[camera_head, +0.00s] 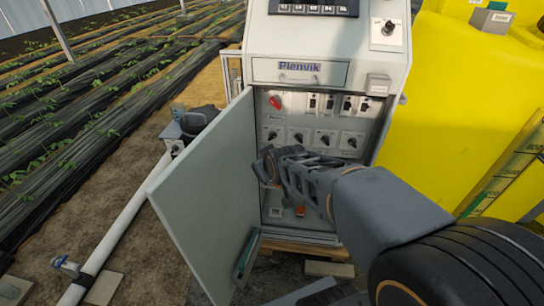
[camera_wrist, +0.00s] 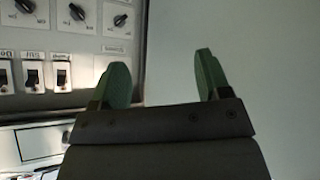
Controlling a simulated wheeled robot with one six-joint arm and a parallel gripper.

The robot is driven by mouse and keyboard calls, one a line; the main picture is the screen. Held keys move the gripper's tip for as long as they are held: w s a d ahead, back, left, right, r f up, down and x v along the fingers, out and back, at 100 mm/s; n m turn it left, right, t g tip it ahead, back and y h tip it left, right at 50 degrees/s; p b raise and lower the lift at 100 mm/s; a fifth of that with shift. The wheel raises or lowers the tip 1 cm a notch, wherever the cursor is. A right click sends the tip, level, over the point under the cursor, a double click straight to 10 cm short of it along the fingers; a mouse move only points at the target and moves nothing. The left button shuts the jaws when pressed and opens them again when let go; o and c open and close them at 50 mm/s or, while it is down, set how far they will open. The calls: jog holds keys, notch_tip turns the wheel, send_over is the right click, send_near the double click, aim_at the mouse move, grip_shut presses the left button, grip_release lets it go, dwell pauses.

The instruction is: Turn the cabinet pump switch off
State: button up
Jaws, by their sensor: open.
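The open cabinet (camera_head: 262,185) shows a panel with a row of black rotary switches (camera_head: 298,136) and smaller switches (camera_head: 330,103) above it. A red rotary knob (camera_head: 275,101) is at the panel's upper left. I cannot read which switch is the pump's. My gripper (camera_head: 268,165) is in front of the panel's left side, below the rotary row, and hides part of the interior. In the wrist view, my gripper (camera_wrist: 164,75) is open and empty, with green pads apart. Rotary switches (camera_wrist: 78,12) and rocker switches (camera_wrist: 63,75) show left of it, with inverted labels. No switch is between the fingers.
The cabinet door (camera_head: 205,190) stands open on the left, close to my gripper; its pale surface fills the right of the wrist view (camera_wrist: 270,80). A yellow tank (camera_head: 450,90) is at the right. A white pipe (camera_head: 118,225) runs along the ground at left.

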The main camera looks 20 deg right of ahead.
jog(key=w+d+f+n+t+h+b, duration=0.2)
jog(key=w+d+f+t+b, duration=0.25)
jog(key=w+f+b, duration=0.55)
jog(key=n+t+h+b, duration=0.2)
jog(key=t+b, duration=0.4)
jog(key=b, duration=0.3)
send_near(272, 136)
jog(key=shift+t, duration=0.25)
jog(key=x, duration=0.2)
jog(key=b+x, duration=0.1)
jog(key=x, duration=0.2)
jog(key=f+x, duration=0.1)
jog(key=x, duration=0.1)
jog(key=shift+w+d, duration=0.2)
jog(key=shift+w, duration=0.3)
jog(key=shift+c, duration=0.4)
jog(key=c, duration=0.8)
jog(key=shift+n, duration=0.3)
jog(key=shift+c, duration=0.2)
